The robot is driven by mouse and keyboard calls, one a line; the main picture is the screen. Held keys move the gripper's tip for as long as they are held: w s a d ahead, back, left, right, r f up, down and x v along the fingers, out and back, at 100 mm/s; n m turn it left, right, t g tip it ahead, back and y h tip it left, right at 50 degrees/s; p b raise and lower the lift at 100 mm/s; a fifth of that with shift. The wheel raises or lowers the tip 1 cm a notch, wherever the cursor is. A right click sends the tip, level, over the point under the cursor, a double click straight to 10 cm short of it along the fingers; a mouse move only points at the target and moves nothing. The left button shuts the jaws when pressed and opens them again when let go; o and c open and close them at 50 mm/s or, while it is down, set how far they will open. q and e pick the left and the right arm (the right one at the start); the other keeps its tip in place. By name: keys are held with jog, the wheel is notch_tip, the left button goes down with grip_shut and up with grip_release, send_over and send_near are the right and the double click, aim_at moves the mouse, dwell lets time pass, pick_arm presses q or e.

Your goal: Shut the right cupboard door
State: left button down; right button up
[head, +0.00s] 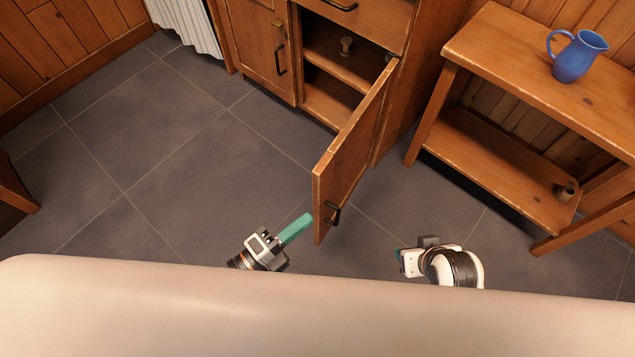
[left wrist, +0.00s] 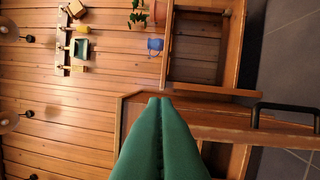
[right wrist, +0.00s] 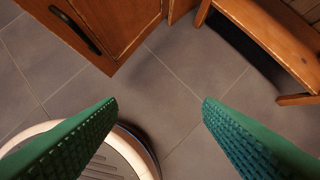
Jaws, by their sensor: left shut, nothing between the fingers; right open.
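The right cupboard door (head: 343,158) stands wide open in the head view, swung out toward me from its hinge on the right of the cupboard opening. Its dark handle (head: 333,212) is near the free edge. The door and its handle (right wrist: 75,29) also show at the upper left of the right wrist view. My left gripper (head: 307,219) is shut and empty, its green fingers just left of the door's free edge; whether they touch it I cannot tell. My right gripper (right wrist: 160,101) is open and empty, right of the door, with tiled floor between its fingers.
The left cupboard door (head: 262,54) is shut. The floor at left is clear.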

aim_at(318, 196)
pick_arm(q)
jog(key=shift+m+g, duration=0.4)
jog(key=shift+m, duration=0.3)
jog(key=w+d, duration=0.1)
jog(key=w, duration=0.1)
jog(key=w+d+f+b, duration=0.1)
jog(key=w, duration=0.2)
jog(key=w+d+f, duration=0.1)
jog(key=w, duration=0.1)
jog(key=shift+w, duration=0.4)
pick_arm(e)
jog(key=s+d+r+g, duration=0.1)
jog(key=s+r, duration=0.3)
jog(key=r, duration=0.1)
jog(key=shift+s+d+r+g, duration=0.2)
jog(key=shift+g, duration=0.1)
pick_arm(q)
jog(key=shift+a+r, duration=0.1)
jog(key=shift+a, duration=0.05)
